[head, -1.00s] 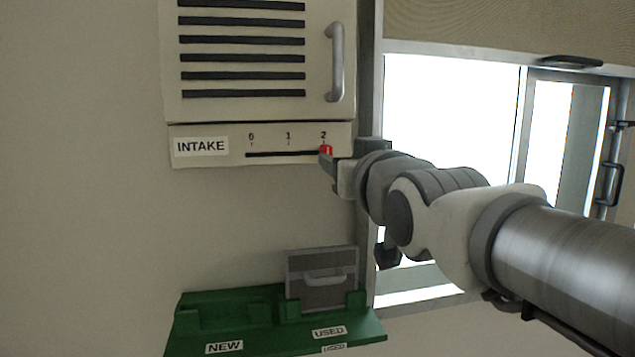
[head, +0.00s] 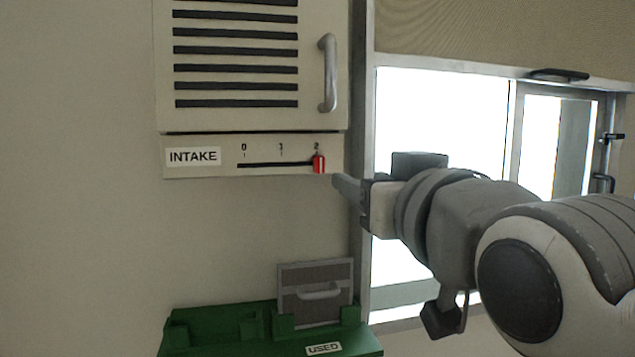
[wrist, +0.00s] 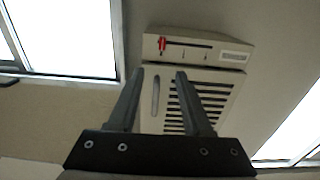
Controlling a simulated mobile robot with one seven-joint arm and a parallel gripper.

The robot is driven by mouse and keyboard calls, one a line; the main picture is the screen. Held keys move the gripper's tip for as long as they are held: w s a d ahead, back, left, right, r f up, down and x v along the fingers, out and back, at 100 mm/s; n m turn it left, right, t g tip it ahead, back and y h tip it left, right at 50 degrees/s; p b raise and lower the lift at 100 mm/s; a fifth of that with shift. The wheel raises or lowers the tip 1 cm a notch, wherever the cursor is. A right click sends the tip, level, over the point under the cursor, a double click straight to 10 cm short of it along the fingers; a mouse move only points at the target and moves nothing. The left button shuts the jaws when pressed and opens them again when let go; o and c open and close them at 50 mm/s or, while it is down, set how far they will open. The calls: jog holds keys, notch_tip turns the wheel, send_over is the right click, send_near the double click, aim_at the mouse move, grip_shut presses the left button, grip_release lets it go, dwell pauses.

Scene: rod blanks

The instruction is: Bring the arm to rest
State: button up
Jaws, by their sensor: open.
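My gripper (head: 340,183) is at the middle of the head view, its fingers pointing left toward the intake panel. It is apart from the red slider knob (head: 319,163), just right of and below it. The knob stands at the 2 end of the slot on the panel labelled INTAKE (head: 212,170). In the wrist view my gripper (wrist: 155,75) shows two parted fingers with nothing between them but the view of the panel beyond. The red knob also shows in the wrist view (wrist: 163,43).
A louvred cabinet door (head: 312,112) with a grey handle (head: 328,72) is above the slider. A green rack (head: 232,345) with a USED label holds a grey framed filter (head: 318,310) below. A bright window (head: 440,110) is at right; bare wall lies left.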

jog(key=s+d+f+g+h, duration=0.1)
jog(key=s+d+f+g, duration=0.1)
jog(key=f, duration=0.8)
jog(key=s+d+f+m+g+h, duration=0.1)
jog(key=s+f+g, duration=0.3)
jog(key=f, duration=0.6)
jog(key=s+d+f+m+g+h, duration=0.1)
jog(key=s+d+f+g, duration=0.2)
jog(key=f+g, duration=0.3)
notch_tip(320, 180, down, 4)
jog(key=shift+s+d, duration=0.25)
jog(key=shift+d, duration=0.15)
jog(key=shift+a, duration=0.1)
